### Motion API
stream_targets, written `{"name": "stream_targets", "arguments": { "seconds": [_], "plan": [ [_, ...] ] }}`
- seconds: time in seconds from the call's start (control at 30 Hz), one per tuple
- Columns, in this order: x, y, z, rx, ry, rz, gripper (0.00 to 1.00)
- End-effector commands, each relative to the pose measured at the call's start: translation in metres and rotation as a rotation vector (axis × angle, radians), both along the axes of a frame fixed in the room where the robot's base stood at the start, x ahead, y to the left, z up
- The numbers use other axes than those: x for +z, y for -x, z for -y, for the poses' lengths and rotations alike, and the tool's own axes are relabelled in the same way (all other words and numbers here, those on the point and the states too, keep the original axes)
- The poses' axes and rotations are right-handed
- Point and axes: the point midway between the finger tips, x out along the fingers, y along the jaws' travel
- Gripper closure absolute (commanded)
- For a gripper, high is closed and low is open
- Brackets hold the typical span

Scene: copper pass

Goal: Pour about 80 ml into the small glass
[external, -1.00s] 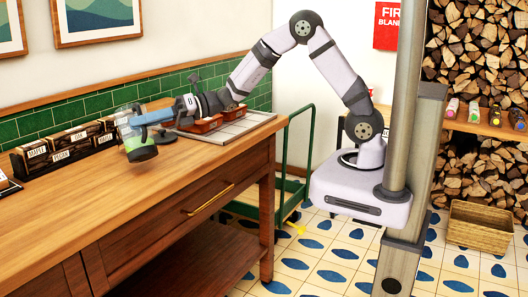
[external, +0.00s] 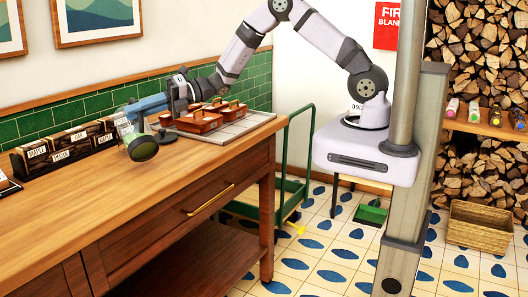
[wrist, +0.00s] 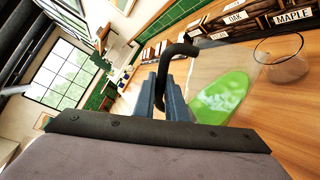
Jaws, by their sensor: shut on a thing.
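A clear jug with green liquid (wrist: 222,97) hangs from its black handle (wrist: 178,50), with my gripper's (wrist: 173,85) blue fingers shut on the handle in the wrist view. In the external view my gripper (external: 165,105) holds the jug (external: 142,146) above the wooden counter. The jug is tilted, its round dark-green end toward the camera. The small glass (wrist: 283,60) stands on the counter beyond the jug, at the right of the wrist view. It looks empty, apart from the jug; no stream of liquid shows. I cannot pick the glass out surely in the external view.
Labelled wood boxes (external: 60,150) line the back of the counter (external: 110,205) against green tiles. Reddish-brown handled boxes (external: 205,120) sit on a pale tiled tray (external: 240,129) to the right of the jug. The counter's front half is clear.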

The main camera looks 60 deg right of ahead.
Motion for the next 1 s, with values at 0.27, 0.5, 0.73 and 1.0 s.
{"name": "stream_targets", "arguments": {
  "seconds": [0.27,0.5,0.73,1.0],
  "plan": [
    [0.01,-0.004,0.001,0.001,-0.019,-0.033,1.0],
    [0.014,-0.007,0.003,0.0,-0.035,-0.069,1.0],
    [0.019,-0.011,0.004,0.0,-0.051,-0.104,1.0],
    [0.024,-0.015,0.006,0.001,-0.068,-0.141,1.0]
  ]
}}
